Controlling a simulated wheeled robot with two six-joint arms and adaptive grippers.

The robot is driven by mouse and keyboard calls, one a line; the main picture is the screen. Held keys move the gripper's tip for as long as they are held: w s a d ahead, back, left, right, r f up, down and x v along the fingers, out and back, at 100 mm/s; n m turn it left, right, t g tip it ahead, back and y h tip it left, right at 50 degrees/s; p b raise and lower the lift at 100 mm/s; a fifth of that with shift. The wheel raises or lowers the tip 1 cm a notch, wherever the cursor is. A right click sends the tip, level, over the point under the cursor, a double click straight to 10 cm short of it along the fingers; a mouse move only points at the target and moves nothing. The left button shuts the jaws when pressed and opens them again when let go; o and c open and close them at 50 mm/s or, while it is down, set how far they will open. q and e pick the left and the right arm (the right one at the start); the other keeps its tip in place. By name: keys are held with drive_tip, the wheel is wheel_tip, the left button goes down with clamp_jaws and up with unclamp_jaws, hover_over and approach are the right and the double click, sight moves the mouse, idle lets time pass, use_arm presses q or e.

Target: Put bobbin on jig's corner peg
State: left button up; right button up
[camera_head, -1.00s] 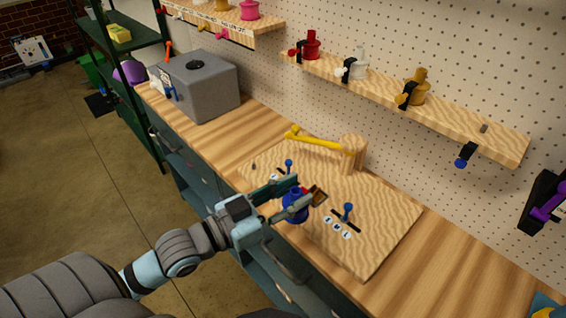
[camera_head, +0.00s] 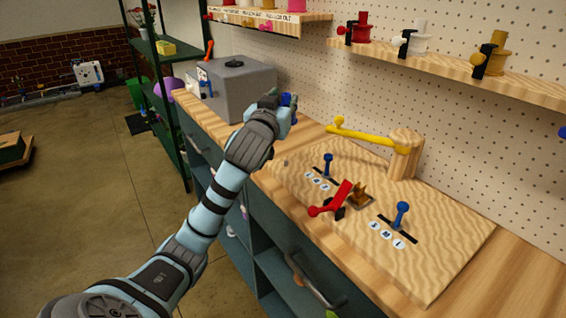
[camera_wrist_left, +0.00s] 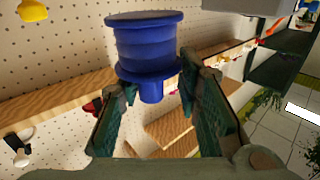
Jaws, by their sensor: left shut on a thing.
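My left gripper (camera_head: 272,101) is shut on a blue bobbin (camera_head: 288,99), up near the grey box. In the left wrist view, the bobbin (camera_wrist_left: 146,48) shows its wide flanges, with its narrow stem between the fingers of the gripper (camera_wrist_left: 155,86). The wooden jig board (camera_head: 440,255) lies on the bench, to the right of and nearer than the gripper. A small grey peg (camera_head: 285,163) stands at its left corner, apart from the bobbin. My right gripper is not in view.
The jig carries a red lever (camera_head: 331,200), blue levers (camera_head: 401,213) and a wooden post (camera_head: 404,153) with a yellow arm (camera_head: 362,135). The grey box (camera_head: 240,90) stands behind the gripper. A shelf (camera_head: 440,65) on the pegboard holds red, white and ochre bobbins.

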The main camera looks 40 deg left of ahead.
use_arm(q)
wheel_tip(320, 180, down, 12)
drive_tip(key=b, duration=0.3)
drive_tip(key=shift+f+b, duration=0.15)
drive_tip(key=shift+b, duration=0.15)
drive_tip(key=shift+f, duration=0.25)
drive_tip(key=shift+r, duration=0.1)
drive_tip(key=o, duration=1.1)
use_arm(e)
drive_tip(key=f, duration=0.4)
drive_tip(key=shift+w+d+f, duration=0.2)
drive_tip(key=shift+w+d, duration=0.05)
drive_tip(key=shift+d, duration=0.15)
use_arm(q)
drive_tip(key=shift+s+d, duration=0.1)
drive_tip(key=p+v, duration=0.1)
drive_tip(key=v, duration=1)
drive_tip(key=shift+s+p, duration=0.35)
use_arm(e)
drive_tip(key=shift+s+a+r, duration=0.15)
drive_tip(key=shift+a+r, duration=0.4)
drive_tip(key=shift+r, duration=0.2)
